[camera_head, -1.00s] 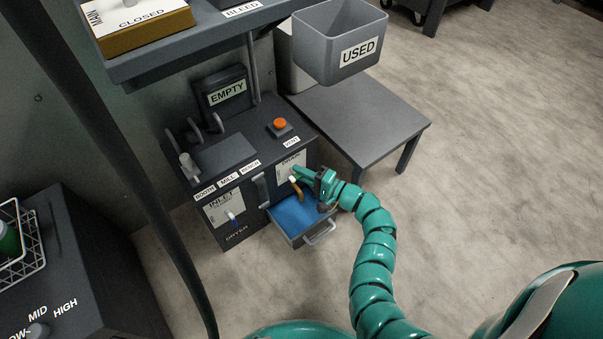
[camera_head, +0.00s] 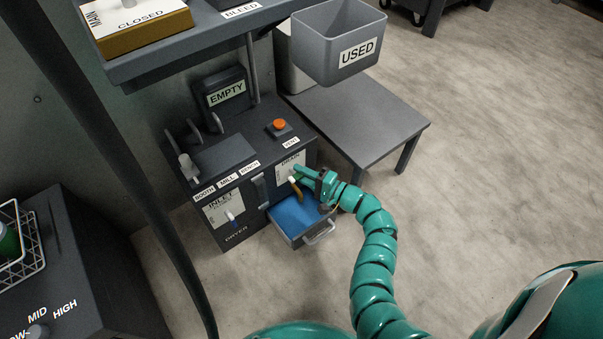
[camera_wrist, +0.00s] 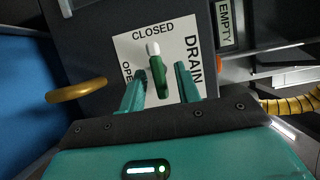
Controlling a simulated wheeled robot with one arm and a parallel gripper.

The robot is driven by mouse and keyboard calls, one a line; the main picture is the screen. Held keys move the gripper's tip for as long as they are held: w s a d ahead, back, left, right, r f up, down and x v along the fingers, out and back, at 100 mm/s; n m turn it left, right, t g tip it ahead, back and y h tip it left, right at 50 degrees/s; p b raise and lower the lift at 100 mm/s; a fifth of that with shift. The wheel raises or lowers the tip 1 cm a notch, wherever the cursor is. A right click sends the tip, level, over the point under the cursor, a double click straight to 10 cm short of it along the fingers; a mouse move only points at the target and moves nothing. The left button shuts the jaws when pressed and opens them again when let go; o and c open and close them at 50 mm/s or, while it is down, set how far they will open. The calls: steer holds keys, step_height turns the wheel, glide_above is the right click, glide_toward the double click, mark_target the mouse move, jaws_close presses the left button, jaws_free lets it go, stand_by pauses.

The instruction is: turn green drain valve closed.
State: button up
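The green drain valve lever (camera_wrist: 157,75) has a white tip and sits on a white plate (camera_wrist: 184,34) lettered CLOSED, OPEN and DRAIN. In the wrist view its white end lies just below the word CLOSED, and OPEN is to the left. My gripper (camera_wrist: 160,71) is open, with one finger on each side of the lever. Gaps show between the fingers and the lever; I cannot tell whether either touches it. In the head view my gripper (camera_head: 301,173) is at the dryer's right front, and it partly hides the drain plate (camera_head: 287,163).
A curved yellow spout (camera_wrist: 77,91) juts out beside the plate. Below it, a drawer with a blue inside (camera_head: 296,214) stands pulled out. The INLET valve (camera_head: 230,216) is to the left on the dryer front. A low grey table (camera_head: 365,115) stands at right.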

steer(key=p+v, duration=0.5)
steer(key=v, duration=1.2)
steer(key=shift+w+d, duration=0.1)
